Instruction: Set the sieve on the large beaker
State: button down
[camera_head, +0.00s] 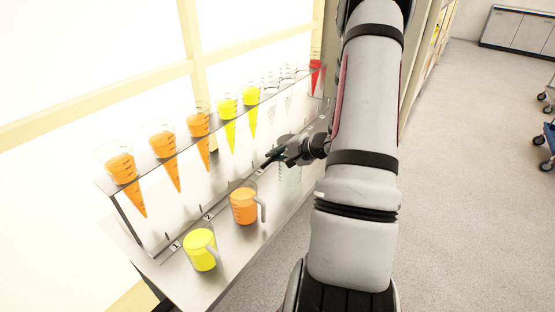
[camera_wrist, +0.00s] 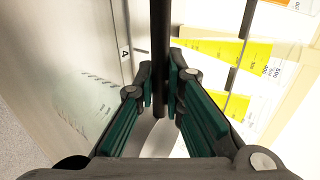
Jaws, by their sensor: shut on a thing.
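My gripper (camera_head: 276,157) is over the bench, in front of the shelf. In the wrist view its green-padded fingers (camera_wrist: 160,85) are closed around a dark straight rod (camera_wrist: 160,35), which looks like the sieve's handle. I cannot make out the sieve's mesh or bowl in either view. A large clear beaker (camera_head: 291,178) stands on the bench just below my gripper, partly hidden by it and my arm. Its graduation marks seem to show at the left of the wrist view (camera_wrist: 98,95). I cannot tell whether the sieve touches it.
A metal rack (camera_head: 150,190) along the window holds several cones of orange, yellow and red juice and some empty ones. A jug of orange juice (camera_head: 244,206) and a jug of yellow juice (camera_head: 200,249) stand on the bench at left. Open floor (camera_head: 460,200) lies to the right.

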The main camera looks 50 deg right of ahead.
jog(key=shift+f, duration=0.9)
jog(key=c, duration=1.7)
grip_release()
jog(key=shift+s, duration=0.15)
